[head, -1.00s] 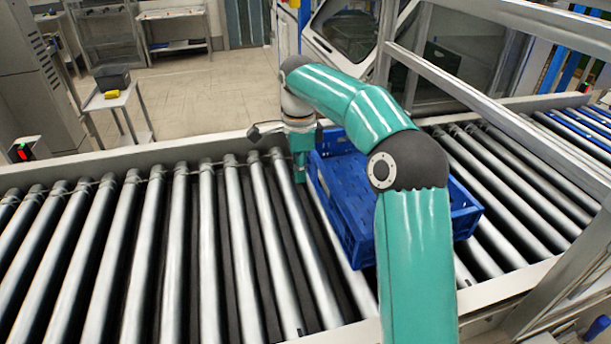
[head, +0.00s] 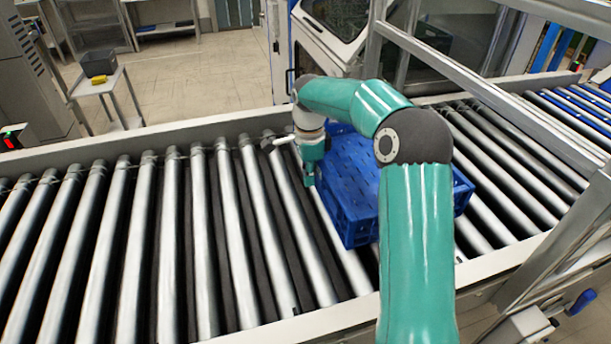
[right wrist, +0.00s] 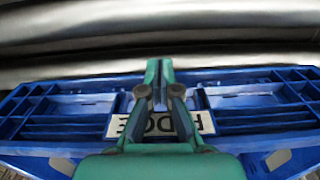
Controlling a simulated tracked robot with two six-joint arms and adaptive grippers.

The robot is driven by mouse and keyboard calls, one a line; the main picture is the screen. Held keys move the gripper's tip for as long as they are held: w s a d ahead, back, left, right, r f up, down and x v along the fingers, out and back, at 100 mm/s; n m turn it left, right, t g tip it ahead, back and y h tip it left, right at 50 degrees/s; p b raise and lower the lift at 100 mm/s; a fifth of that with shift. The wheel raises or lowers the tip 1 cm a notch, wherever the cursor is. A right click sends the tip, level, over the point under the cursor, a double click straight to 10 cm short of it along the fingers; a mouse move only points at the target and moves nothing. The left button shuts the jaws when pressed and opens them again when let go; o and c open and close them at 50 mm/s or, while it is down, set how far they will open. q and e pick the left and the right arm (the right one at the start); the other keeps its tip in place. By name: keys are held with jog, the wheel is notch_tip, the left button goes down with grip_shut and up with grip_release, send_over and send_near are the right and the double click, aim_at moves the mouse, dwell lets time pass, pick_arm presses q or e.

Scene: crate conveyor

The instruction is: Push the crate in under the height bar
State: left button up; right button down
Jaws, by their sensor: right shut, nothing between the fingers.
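The blue crate (head: 345,212) stands on the conveyor rollers, partly hidden behind my right arm. My right gripper (head: 309,184) is shut and empty, pointing down at the crate's left side. In the right wrist view, the shut fingers (right wrist: 159,72) are in front of the blue crate wall (right wrist: 60,110), which carries a white lettered label (right wrist: 195,122). I cannot tell whether they touch it. A grey metal beam (head: 455,70), which looks like the height bar, crosses above the conveyor to the right of the crate. My left gripper is not in view.
The roller conveyor (head: 130,240) is bare to the left of the crate. A pale side rail (head: 130,136) runs along its far edge. Frame posts stand at the right. Blue rollers (head: 575,110) lie at the far right. A small table with a grey bin (head: 98,63) stands behind.

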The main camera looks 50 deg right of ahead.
aim_at(363, 175)
jog(key=s+d+p, duration=0.1)
jog(key=s+d, duration=0.1)
jog(key=d, duration=0.2)
jog(key=s+d, duration=0.3)
jog(key=d, duration=0.1)
jog(key=s+d+p, duration=0.1)
jog(key=s+d, duration=0.1)
jog(key=d, duration=0.1)
jog(key=shift+s+d+r+p, duration=0.1)
jog(key=shift+s+d+p, duration=0.2)
jog(key=shift+d+p, duration=0.1)
jog(key=shift+s+d, duration=0.25)
jog(key=shift+d, duration=0.1)
